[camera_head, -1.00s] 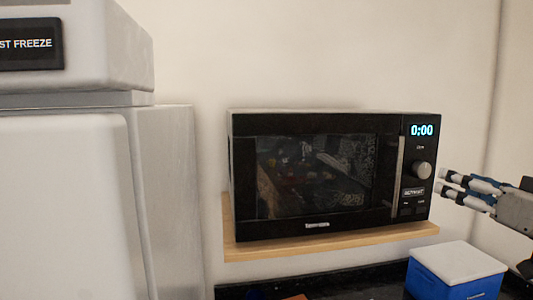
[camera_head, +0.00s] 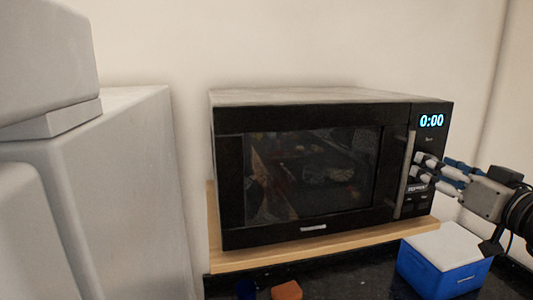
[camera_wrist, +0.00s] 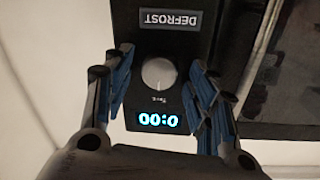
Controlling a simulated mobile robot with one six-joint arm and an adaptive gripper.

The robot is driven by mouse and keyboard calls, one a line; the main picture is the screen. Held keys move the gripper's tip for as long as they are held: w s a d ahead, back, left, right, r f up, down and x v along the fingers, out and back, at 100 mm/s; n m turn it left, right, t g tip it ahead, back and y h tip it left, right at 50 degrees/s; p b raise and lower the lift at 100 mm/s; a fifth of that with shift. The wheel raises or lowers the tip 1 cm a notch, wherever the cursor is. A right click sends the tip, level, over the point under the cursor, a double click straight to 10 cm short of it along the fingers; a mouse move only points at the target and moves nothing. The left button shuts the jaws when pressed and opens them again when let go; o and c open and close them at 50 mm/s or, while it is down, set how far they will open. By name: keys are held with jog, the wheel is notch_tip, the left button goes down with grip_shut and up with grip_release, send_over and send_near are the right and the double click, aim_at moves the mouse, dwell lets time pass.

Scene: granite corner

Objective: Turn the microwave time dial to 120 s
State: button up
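The black microwave (camera_head: 225,180) sits on a wooden shelf, its door closed. Its display (camera_head: 432,121) reads 0:00 and also shows upside down in the wrist view (camera_wrist: 158,119). The round silver time dial (camera_wrist: 159,73) is in the middle of the wrist view, below a DEFROST button (camera_wrist: 168,20). In the head view the dial is hidden behind my fingers. My gripper (camera_head: 428,168) is in front of the control panel. In the wrist view its fingers (camera_wrist: 162,85) are apart, one each side of the dial, with gaps between; it holds nothing.
A blue box with a white lid (camera_head: 440,262) stands on the dark counter below the panel. A wooden shelf (camera_head: 300,248) bears the microwave. A white fridge (camera_head: 110,200) stands at left.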

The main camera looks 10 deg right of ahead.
jog(key=c, duration=1)
jog(key=shift+o, duration=0.2)
jog(key=shift+d+r+m+g+y+p, duration=0.1)
jog(key=shift+m+y+p, duration=0.3)
jog(key=shift+m, duration=3.35)
jog(key=shift+r+m+g+y+p, duration=0.15)
jog(key=shift+m+p, duration=0.4)
jog(key=shift+m, duration=3.25)
jog(key=shift+d+f+m+g+y+p, duration=0.1)
jog(key=shift+m+y+p, duration=0.3)
jog(key=shift+m, duration=3.35)
